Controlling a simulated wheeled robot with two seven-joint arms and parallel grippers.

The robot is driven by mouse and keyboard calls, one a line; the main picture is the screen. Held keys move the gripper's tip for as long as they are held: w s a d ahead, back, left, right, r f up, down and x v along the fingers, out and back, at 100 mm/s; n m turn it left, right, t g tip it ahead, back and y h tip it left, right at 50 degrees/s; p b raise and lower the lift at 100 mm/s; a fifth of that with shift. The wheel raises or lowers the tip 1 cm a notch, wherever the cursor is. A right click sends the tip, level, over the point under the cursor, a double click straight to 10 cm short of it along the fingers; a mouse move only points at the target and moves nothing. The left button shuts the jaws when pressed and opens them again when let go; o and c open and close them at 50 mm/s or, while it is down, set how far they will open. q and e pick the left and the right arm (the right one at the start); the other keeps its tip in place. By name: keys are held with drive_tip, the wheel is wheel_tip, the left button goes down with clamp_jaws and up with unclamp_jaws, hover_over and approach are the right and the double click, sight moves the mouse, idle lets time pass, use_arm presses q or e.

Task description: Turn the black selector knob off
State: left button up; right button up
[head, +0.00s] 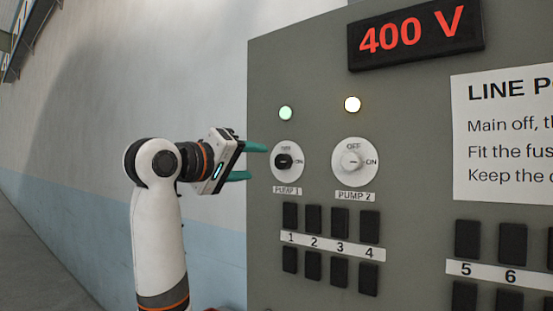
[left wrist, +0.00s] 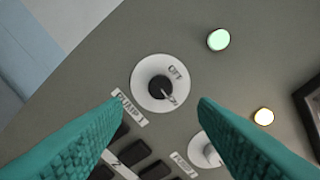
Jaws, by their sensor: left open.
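The black selector knob (head: 283,161) sits on a round white dial (head: 284,175) marked OFF and ON, above the label PUMP 1. In the left wrist view the knob (left wrist: 159,87) shows with its pointer mark turned toward ON. My left gripper (head: 259,162) has two teal fingers, open and empty, just left of the dial in the head view. In the left wrist view the fingertips (left wrist: 160,101) are spread to either side of the knob, with no visible contact. My right gripper is not in view.
A white knob (head: 353,161) labelled PUMP 2 is to the right. A green lamp (head: 286,113) and a pale yellow lamp (head: 353,104) are above the knobs. Several black fuse blocks (head: 314,219) are below. A red 400 V display (head: 414,33) is on top.

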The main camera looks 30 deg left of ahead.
sight(279, 162)
use_arm(q)
drive_tip(key=w+p, duration=0.1)
drive_tip(key=w, duration=0.4)
drive_tip(key=w+p, duration=0.1)
drive_tip(key=w, duration=0.2)
drive_tip(key=shift+d+r+p, duration=0.1)
drive_tip(key=shift+d+p, duration=0.25)
drive_tip(key=shift+w, duration=0.6)
drive_tip(key=c, duration=1)
